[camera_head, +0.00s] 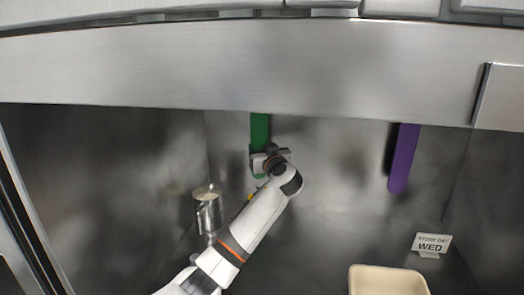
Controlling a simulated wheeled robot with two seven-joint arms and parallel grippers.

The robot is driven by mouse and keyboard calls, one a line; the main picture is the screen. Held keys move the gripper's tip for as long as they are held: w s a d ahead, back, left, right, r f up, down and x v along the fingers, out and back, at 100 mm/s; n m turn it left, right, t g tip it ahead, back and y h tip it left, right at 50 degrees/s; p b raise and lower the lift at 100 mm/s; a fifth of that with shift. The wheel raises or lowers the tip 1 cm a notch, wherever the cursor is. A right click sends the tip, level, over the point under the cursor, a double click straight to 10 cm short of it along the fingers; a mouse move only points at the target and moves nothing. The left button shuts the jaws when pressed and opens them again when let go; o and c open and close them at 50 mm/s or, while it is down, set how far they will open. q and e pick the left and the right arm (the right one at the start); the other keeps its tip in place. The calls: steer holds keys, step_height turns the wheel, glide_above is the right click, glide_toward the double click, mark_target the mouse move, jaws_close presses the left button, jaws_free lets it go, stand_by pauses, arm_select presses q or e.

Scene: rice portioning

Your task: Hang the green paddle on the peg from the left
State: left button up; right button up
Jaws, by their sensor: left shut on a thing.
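The green paddle (260,128) hangs upright against the back wall, just left of the middle in the head view. Its upper end is hidden behind the steel hood edge, so I cannot see the peg. My left gripper (268,160) is shut on the lower part of the green paddle. My left arm reaches up to it from the bottom left and hides part of the fingers. My right gripper is not in view.
A purple paddle (404,158) hangs on the right of the back wall. A "WED" card (431,244) and a beige container (387,280) are at lower right. The steel hood (230,65) crosses above.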

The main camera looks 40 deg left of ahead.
arm_select(q)
steer(key=o, duration=1.1)
steer(key=shift+c, duration=0.2)
steer(key=shift+d, duration=0.1)
steer(key=v, duration=1.2)
steer(key=shift+f, duration=0.15)
